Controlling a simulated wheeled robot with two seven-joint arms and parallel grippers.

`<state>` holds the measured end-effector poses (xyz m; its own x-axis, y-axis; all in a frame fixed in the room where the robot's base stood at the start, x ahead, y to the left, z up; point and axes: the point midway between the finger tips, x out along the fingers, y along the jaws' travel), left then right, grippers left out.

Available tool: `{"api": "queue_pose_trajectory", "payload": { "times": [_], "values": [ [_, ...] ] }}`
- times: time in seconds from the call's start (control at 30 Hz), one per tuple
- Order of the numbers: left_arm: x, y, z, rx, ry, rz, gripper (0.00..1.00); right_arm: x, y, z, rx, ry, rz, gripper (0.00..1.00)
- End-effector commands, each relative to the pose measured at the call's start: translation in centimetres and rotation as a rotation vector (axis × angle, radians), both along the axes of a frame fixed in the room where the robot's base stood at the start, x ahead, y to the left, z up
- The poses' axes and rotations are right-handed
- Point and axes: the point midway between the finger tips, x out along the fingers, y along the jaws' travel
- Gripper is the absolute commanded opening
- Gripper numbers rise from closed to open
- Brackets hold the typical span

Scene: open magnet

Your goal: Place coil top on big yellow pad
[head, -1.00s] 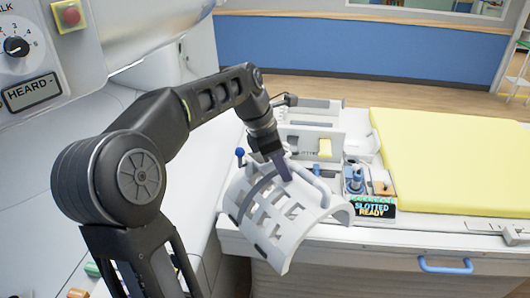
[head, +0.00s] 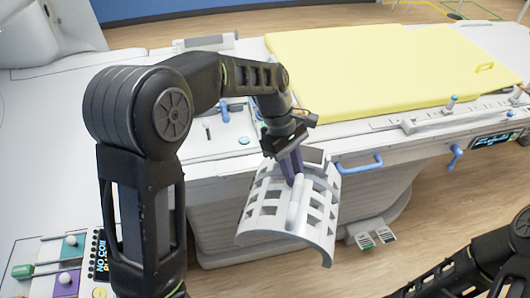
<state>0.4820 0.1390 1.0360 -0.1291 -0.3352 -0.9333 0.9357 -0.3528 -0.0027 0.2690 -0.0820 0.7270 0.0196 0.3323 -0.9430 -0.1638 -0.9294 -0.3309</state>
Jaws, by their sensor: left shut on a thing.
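The coil top (head: 264,212) is a white curved shell with rectangular cut-outs and a raised handle bar. My left gripper (head: 294,180) is shut on its handle, and the coil top hangs tilted in front of the table's near side, below the table top. The big yellow pad (head: 375,70) lies flat on the long white table, behind and to the right of the coil top. Nothing rests on the pad. My right arm shows at the lower right, but its gripper is out of view.
A blue handle (head: 359,164) sticks out from the table's near side, close to the coil top. A grey rail (head: 465,115) with knobs runs along the table edge. A panel with coloured squares (head: 70,260) is at lower left. Wooden floor is open at lower right.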

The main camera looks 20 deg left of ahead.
Motion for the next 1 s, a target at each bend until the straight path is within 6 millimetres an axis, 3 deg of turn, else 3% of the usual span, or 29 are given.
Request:
{"api": "queue_pose_trajectory", "payload": {
  "times": [0.2,0.4,0.7,1.0],
  "values": [
    [0.1,-4.2,-2.9,-0.014,0.006,-0.187,0.0,0.0,0.1,-0.7,0.002,-0.003,0.0,0.0],
    [0.1,-6.3,-5.7,-0.024,0.01,-0.281,0.0,0.1,0.2,-2.3,0.005,-0.009,0.001,0.0],
    [0.1,-6.9,-7.8,-0.026,0.008,-0.309,0.0,0.2,0.5,-4.1,0.01,-0.019,0.002,0.0],
    [0.1,-7.0,-7.8,-0.026,0.008,-0.311,0.0,0.2,0.5,-4.0,0.012,-0.02,0.003,0.0]
  ]
}}
